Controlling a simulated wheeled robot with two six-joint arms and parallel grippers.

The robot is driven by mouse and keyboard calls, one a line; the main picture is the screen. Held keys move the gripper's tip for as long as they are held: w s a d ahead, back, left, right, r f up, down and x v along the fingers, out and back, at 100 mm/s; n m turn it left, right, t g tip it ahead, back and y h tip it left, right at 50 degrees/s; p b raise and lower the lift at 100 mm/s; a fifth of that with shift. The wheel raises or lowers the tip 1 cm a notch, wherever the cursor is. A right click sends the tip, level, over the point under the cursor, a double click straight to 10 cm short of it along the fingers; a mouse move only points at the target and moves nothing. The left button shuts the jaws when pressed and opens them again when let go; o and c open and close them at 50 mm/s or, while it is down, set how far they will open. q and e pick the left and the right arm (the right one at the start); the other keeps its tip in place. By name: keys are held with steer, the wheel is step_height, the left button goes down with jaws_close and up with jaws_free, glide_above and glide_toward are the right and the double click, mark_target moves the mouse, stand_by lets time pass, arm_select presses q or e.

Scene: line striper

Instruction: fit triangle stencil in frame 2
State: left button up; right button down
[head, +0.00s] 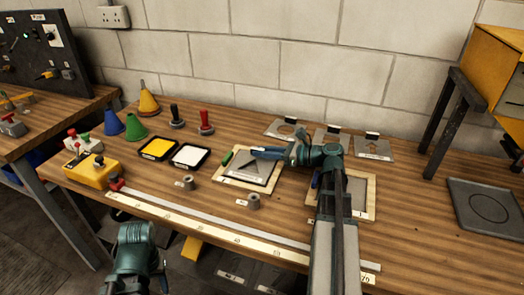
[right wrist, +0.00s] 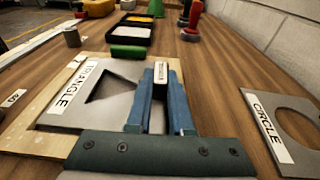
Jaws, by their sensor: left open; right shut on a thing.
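The triangle stencil (right wrist: 120,92) is a grey plate with a triangular opening and a TRIANGLE label. It lies at or just over a wooden frame (head: 232,179), whose border shows in the right wrist view (right wrist: 28,138); I cannot tell whether it is seated. In the head view the stencil (head: 243,163) is partly covered by my right gripper (head: 264,152). That gripper, in the right wrist view (right wrist: 158,95), is shut on the stencil's upright tab. A second wooden frame (head: 370,197) lies to the right, partly behind my right arm. My left gripper (head: 138,287) is open and empty at the table's front edge.
The circle stencil (head: 283,129) and two other stencils lie at the back by the wall. Yellow (head: 158,149) and white (head: 190,156) trays stand to the left. Small grey cylinders (head: 253,201) stand in front, behind a long ruler (head: 215,228).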

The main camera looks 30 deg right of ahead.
arm_select(q)
steer(key=shift+d+p, duration=0.1)
steer(key=shift+p, duration=0.5)
arm_select(e)
steer(key=shift+s+a+f, duration=0.15)
steer(key=shift+a, duration=0.05)
steer(key=shift+r+p, duration=0.35)
steer(key=shift+r, duration=0.05)
arm_select(q)
steer(key=shift+r, duration=0.45)
arm_select(e)
steer(key=shift+d+r, duration=0.1)
steer(key=shift+d, duration=0.05)
arm_select(q)
steer(key=shift+r, duration=0.1)
arm_select(e)
steer(key=c, duration=0.7)
jaws_free()
steer(key=shift+d, duration=0.1)
arm_select(q)
steer(key=shift+r+p, duration=0.65)
steer(key=shift+p, duration=0.2)
arm_select(e)
steer(key=shift+v, duration=3.95)
